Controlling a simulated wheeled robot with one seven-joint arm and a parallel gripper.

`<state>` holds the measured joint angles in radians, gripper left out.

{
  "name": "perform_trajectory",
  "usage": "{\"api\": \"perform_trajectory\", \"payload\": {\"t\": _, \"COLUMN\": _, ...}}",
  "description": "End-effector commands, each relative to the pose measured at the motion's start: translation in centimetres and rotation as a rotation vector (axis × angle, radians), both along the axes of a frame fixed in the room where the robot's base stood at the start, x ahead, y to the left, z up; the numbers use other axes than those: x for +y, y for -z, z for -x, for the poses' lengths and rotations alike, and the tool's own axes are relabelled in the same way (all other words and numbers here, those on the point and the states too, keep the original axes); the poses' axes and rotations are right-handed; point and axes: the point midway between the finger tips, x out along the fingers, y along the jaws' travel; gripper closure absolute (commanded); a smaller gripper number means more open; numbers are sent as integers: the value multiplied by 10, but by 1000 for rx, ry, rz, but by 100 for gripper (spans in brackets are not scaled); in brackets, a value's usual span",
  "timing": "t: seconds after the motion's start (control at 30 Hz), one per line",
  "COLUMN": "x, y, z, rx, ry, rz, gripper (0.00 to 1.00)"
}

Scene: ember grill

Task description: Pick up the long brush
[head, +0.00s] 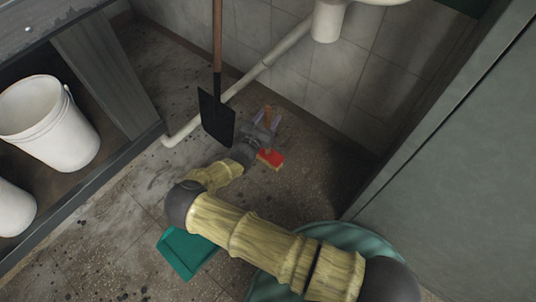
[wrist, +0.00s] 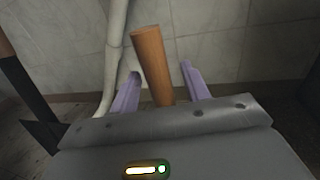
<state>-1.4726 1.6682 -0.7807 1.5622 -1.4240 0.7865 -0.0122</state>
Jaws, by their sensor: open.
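The long brush has a wooden handle (wrist: 152,65) and a red head (head: 271,159) with pale bristles, low near the floor by the tiled wall. My gripper (wrist: 160,70) is open, its two purple fingers spread on either side of the handle. The handle rises between the fingers, with a gap visible to the right finger; contact with the left finger is hard to tell. In the head view my gripper (head: 266,117) is above and behind the red head, and my wrist hides part of the brush.
A black shovel (head: 215,115) stands upright just left of my gripper. A pale pipe (head: 262,65) runs along the wall. A teal dustpan-like object (head: 187,252) and a teal round container (head: 350,236) are near my arm. White buckets (head: 55,130) stand at left; a grey panel (head: 450,160) is at right.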

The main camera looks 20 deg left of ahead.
Motion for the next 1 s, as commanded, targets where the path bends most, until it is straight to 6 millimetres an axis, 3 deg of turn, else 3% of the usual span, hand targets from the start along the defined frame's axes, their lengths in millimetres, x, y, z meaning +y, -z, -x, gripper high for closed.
{"api": "perform_trajectory", "payload": {"t": 0.27, "x": 0, "y": 0, "z": 0, "rx": 0, "ry": 0, "rz": 0, "gripper": 56}}
{"api": "perform_trajectory", "payload": {"t": 0.5, "x": 0, "y": 0, "z": 0, "rx": 0, "ry": 0, "rz": 0, "gripper": 100}}
{"api": "perform_trajectory", "payload": {"t": 0.77, "x": 0, "y": -2, "z": 0, "rx": -2, "ry": 0, "rz": -1, "gripper": 100}}
{"api": "perform_trajectory", "payload": {"t": 1.0, "x": 1, "y": -25, "z": 0, "rx": -2, "ry": -1, "rz": -2, "gripper": 100}}
